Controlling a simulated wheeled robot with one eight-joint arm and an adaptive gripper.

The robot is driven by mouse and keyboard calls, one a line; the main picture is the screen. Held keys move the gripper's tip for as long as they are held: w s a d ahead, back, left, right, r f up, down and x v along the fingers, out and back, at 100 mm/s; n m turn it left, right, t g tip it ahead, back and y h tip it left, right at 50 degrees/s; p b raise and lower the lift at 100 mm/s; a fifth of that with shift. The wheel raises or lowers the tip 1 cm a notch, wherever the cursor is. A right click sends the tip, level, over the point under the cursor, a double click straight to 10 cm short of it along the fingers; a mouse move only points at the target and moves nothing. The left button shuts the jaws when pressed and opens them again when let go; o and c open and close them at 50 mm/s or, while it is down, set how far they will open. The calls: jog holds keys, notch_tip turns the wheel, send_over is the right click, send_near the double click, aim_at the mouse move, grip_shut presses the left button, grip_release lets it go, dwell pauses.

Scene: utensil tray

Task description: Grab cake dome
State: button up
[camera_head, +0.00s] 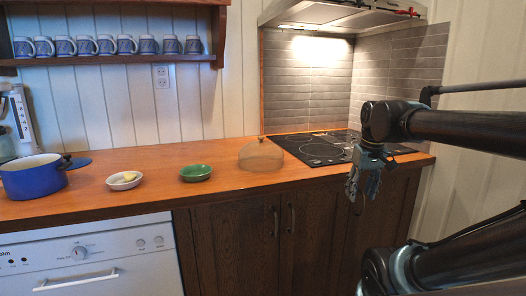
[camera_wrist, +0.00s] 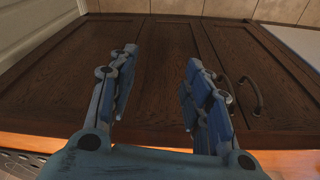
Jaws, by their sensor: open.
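The cake dome (camera_head: 261,154) is a brownish, see-through cover with a small knob on top. It stands on the wooden counter (camera_head: 150,165) in the head view, just left of the black cooktop. My gripper (camera_head: 354,196) hangs fingers down in front of the counter's edge, to the right of the dome and apart from it. In the wrist view my gripper (camera_wrist: 155,105) is open, with nothing between its fingers. The dome does not show in the wrist view.
A green bowl (camera_head: 195,173), a white bowl with something yellow (camera_head: 124,180) and a blue pot (camera_head: 33,177) stand left of the dome. The cooktop (camera_head: 315,149) lies right of it. Dark cabinet doors (camera_head: 245,240) are below, and a mug shelf (camera_head: 110,61) hangs above.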

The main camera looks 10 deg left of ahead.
jog(key=w+a+r+n, duration=0.3)
jog(key=w+a+r, duration=0.4)
jog(key=r, duration=0.4)
notch_tip(320, 180, up, 18)
jog(key=n+g+y, duration=0.1)
jog(key=n+g, duration=0.1)
jog(key=n, duration=0.6)
send_over(261, 150)
jog(key=w+d, duration=0.2)
jog(key=w, duration=0.4)
jog(key=f, duration=0.3)
jog(key=a+f, duration=0.1)
jog(key=f, duration=0.3)
jog(key=a+f, duration=0.1)
jog(key=f, duration=0.3)
jog(key=shift+f, duration=0.2)
jog(key=shift+w+a+f, duration=0.1)
jog(key=shift+a+f, duration=0.1)
jog(key=shift+f, duration=0.65)
jog(key=shift+w+a+f, duration=0.1)
jog(key=shift+a+f, duration=0.1)
jog(key=shift+f, duration=0.6)
jog(key=shift+a+f, duration=0.2)
jog(key=shift+f, duration=0.65)
grip_shut()
